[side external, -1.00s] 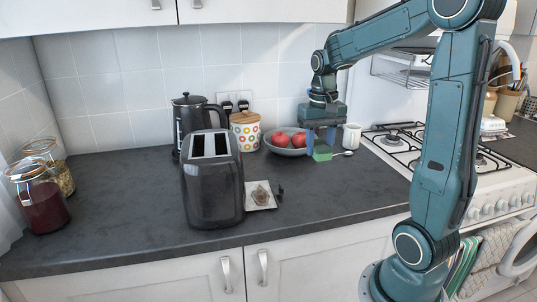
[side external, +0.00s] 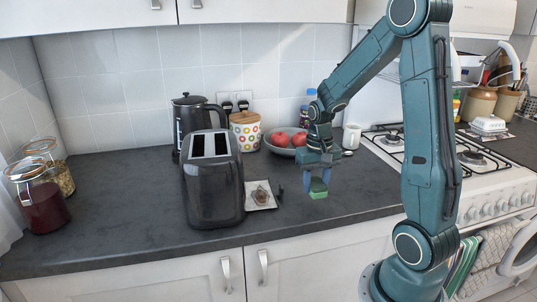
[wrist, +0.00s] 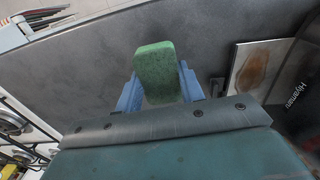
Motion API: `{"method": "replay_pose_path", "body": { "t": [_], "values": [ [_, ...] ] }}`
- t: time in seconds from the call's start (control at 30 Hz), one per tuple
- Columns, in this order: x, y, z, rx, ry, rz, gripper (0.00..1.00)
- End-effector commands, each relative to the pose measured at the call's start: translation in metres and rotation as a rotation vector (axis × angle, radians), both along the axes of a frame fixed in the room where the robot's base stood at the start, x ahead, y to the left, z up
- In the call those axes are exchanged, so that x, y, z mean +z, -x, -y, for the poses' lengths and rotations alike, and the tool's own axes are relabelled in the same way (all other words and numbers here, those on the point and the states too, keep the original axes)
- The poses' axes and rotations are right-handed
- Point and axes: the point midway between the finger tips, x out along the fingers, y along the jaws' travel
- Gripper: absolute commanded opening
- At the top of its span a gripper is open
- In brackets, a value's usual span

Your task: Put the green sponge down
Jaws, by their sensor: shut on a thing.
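The green sponge (side external: 318,192) is held between the fingers of my gripper (side external: 317,181) in the side view, over the dark counter (side external: 130,215) to the right of the small tray. In the wrist view the green sponge (wrist: 156,72) stands out between the two blue fingers of my gripper (wrist: 160,93). The gripper is shut on it. I cannot tell whether the sponge's lower end touches the counter.
A dark toaster (side external: 212,180) and a small tray (side external: 260,196) with a brownish item stand to the left. A fruit bowl (side external: 283,147), a white mug (side external: 351,137) and a gas hob (side external: 395,147) lie behind and right. The front counter is clear.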

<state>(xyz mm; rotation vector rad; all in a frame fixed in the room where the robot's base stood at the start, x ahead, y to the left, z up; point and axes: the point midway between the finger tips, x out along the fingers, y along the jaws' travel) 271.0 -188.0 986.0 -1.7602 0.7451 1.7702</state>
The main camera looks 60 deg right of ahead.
Motion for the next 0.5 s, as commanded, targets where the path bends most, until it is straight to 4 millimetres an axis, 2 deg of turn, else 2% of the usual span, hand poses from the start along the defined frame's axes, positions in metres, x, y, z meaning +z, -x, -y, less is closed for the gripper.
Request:
{"method": "replay_pose_path", "body": {
  "t": [0.3,0.5],
  "values": [
    [-0.033,0.001,-0.001,0.000,-0.003,-0.004,0.14],
    [-0.039,0.001,-0.001,0.000,-0.001,-0.001,0.14]
  ]
}}
